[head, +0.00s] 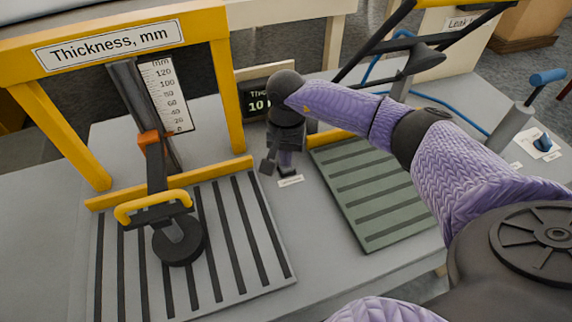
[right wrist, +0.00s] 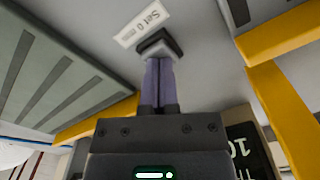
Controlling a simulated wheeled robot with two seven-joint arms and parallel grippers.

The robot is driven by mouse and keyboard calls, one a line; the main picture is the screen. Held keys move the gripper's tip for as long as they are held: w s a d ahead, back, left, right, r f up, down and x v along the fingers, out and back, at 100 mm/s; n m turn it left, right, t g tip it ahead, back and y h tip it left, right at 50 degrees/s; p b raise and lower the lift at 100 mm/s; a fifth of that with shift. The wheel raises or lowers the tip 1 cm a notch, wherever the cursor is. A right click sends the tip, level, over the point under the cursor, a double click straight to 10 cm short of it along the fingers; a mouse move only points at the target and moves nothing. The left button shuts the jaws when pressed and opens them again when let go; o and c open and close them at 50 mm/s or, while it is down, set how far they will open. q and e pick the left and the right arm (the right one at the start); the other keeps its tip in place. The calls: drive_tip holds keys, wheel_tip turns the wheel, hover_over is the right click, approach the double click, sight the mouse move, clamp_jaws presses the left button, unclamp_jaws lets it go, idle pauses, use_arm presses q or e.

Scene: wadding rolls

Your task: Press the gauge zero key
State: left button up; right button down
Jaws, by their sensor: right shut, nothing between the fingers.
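The zero key (right wrist: 158,44) is a small dark-edged grey block beside a white "Set 0" label (right wrist: 142,24) in the right wrist view. The label also shows in the head view (head: 290,181), on the grey bench between two slatted plates. My right gripper (right wrist: 160,62) is shut and empty, with its purple fingers ending at the key. They look to be at or very near its face; I cannot tell whether the key is pushed in. In the head view my right gripper (head: 286,172) points down and hides most of the key. My left gripper is not in view.
A yellow frame (head: 228,95) with a thickness scale (head: 166,95) stands left. A black-footed press with a yellow handle (head: 152,208) rests on the left slatted plate (head: 270,270). A dark display (head: 257,101) stands behind my gripper, partly hidden. A green slatted plate (head: 365,195) lies right.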

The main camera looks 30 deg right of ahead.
drive_tip(key=shift+f+b, duration=0.3)
drive_tip(key=shift+f, duration=0.05)
drive_tip(key=shift+r, duration=0.1)
drive_tip(key=shift+r+p, duration=1)
drive_tip(key=shift+r, duration=0.4)
wheel_tip(320, 180, up, 6)
drive_tip(key=p, duration=0.4)
